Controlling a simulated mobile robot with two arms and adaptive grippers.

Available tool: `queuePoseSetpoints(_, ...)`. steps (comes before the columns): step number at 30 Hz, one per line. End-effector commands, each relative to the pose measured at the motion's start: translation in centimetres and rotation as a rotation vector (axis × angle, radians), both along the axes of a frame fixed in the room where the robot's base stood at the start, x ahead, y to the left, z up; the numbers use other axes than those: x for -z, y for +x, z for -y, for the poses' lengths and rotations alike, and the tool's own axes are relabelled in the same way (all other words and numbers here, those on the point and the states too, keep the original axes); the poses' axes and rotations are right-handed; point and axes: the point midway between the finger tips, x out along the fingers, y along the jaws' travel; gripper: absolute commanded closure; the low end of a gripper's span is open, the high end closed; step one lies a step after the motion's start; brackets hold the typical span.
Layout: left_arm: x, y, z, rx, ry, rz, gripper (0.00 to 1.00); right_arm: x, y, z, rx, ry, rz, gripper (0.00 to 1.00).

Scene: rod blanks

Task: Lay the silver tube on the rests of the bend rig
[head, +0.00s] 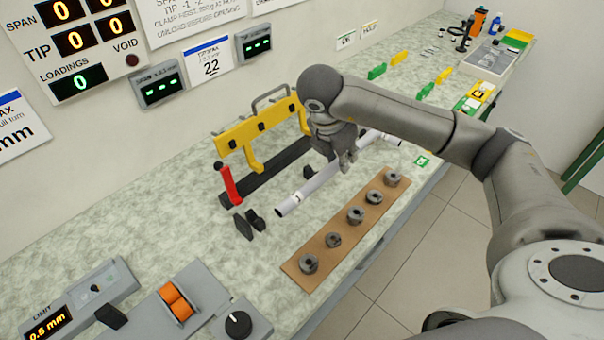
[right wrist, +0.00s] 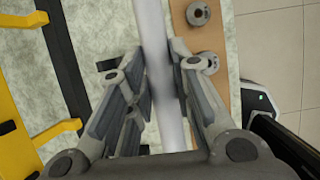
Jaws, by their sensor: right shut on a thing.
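The silver tube (head: 312,189) is long and pale, with a small dark mark near its near end. It lies lengthwise beside the bend rig (head: 262,135), which has a yellow frame, a dark base bar and a red handle. My right gripper (head: 346,164) is shut on the tube around its middle; the right wrist view shows the tube (right wrist: 154,40) between the fingers. Small black blocks (head: 250,222), perhaps rests, stand near the tube's near end; another dark block (head: 309,172) is partly hidden behind the tube. I cannot tell whether the tube touches them. My left gripper is out of view.
A brown board (head: 331,254) with several grey metal collars lies along the bench's front edge, close to the tube. Control boxes (head: 180,300) stand at the near left. Green and yellow blocks (head: 377,72) and a tray (head: 490,62) are farther back.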

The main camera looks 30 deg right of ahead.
Motion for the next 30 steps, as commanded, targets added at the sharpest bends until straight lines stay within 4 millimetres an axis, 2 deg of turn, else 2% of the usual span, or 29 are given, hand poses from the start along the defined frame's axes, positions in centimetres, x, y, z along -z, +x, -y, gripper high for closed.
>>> queuePoseSetpoints(3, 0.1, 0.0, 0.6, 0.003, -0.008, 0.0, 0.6, 1.3, 2.3, -1.4, -0.001, 0.005, -0.004, 1.0)
queuePoseSetpoints(7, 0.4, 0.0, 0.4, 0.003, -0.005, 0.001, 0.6, 2.6, 4.7, -2.6, -0.001, 0.005, -0.004, 1.0)
queuePoseSetpoints(9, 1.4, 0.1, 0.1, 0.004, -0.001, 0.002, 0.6, 4.5, 5.6, -3.2, -0.003, 0.006, -0.005, 1.0)
queuePoseSetpoints(13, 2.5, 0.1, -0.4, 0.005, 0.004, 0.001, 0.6, 6.5, 7.3, -3.9, -0.001, 0.005, -0.004, 1.0)
queuePoseSetpoints(22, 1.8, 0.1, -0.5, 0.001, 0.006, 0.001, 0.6, 8.1, 8.9, -4.5, -0.002, 0.001, -0.003, 1.0)
queuePoseSetpoints(30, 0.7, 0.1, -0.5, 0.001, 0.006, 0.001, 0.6, 11.2, 9.0, -4.5, -0.001, -0.001, -0.002, 1.0)
